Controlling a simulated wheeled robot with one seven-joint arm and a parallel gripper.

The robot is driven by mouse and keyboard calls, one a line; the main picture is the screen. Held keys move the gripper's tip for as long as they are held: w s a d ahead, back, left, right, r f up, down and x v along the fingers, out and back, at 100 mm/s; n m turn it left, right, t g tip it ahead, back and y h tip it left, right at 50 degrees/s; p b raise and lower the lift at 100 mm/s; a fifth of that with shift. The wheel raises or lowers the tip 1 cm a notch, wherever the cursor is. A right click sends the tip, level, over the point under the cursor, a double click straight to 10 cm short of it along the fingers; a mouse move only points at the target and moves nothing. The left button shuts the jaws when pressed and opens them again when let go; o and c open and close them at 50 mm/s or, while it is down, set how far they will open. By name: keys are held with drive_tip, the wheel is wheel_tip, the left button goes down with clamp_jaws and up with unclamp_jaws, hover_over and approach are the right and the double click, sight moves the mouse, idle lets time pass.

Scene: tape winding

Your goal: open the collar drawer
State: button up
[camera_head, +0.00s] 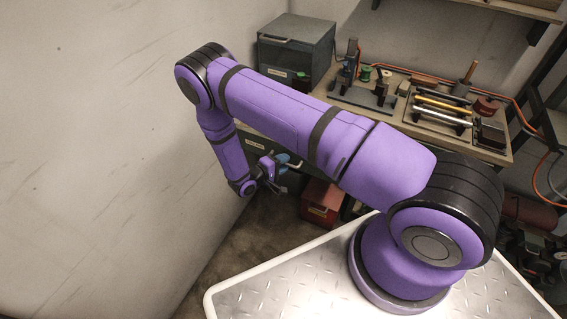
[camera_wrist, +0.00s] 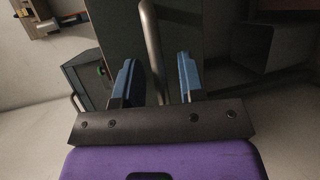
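In the wrist view, a dark grey-green drawer front (camera_wrist: 112,22) has a long metal bar handle (camera_wrist: 153,45). My gripper (camera_wrist: 157,62) has its two blue fingers apart, one on each side of this handle, with gaps visible beside the bar. In the head view, my gripper (camera_head: 274,173) is low beside the cabinet under the bench, small and partly hidden by its own links. My arm covers much of the cabinet front there. The drawer labels are too small to read, so I cannot confirm which drawer is the collar drawer.
A grey box with a handle (camera_head: 297,46) stands on the workbench (camera_head: 402,124), beside spools, rods and fixtures. It also shows at left in the wrist view (camera_wrist: 82,72). A red box (camera_head: 320,199) is on the floor near my gripper. A pale wall (camera_head: 100,150) is at left.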

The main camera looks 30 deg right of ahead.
drive_tip(key=v, duration=1)
drive_tip(key=shift+a, duration=0.2)
drive_tip(key=s+d+r+m+g+y, duration=0.1)
drive_tip(key=d+r+m+g+y, duration=0.15)
drive_tip(key=r, duration=1.55)
drive_tip(key=s+d+r+m+g+y, duration=0.1)
drive_tip(key=d+r+m+g+y, duration=0.2)
drive_tip(key=r, duration=1.5)
drive_tip(key=s+d+r+t+y, duration=0.1)
drive_tip(key=s+d+r+y, duration=0.15)
drive_tip(key=s+r, duration=0.4)
drive_tip(key=s+d+r+t+y, duration=0.1)
drive_tip(key=s+d+r+y, duration=0.1)
drive_tip(key=s+r+y, duration=0.45)
drive_tip(key=s+r+t, duration=0.2)
drive_tip(key=s+r, duration=0.2)
drive_tip(key=s, duration=0.2)
drive_tip(key=s+r+n+t, duration=0.1)
drive_tip(key=s+r+t, duration=0.2)
drive_tip(key=s, duration=0.3)
drive_tip(key=shift+s+d+r+y, duration=0.15)
drive_tip(key=shift+d+r+y, duration=0.1)
drive_tip(key=shift+r+y, duration=0.1)
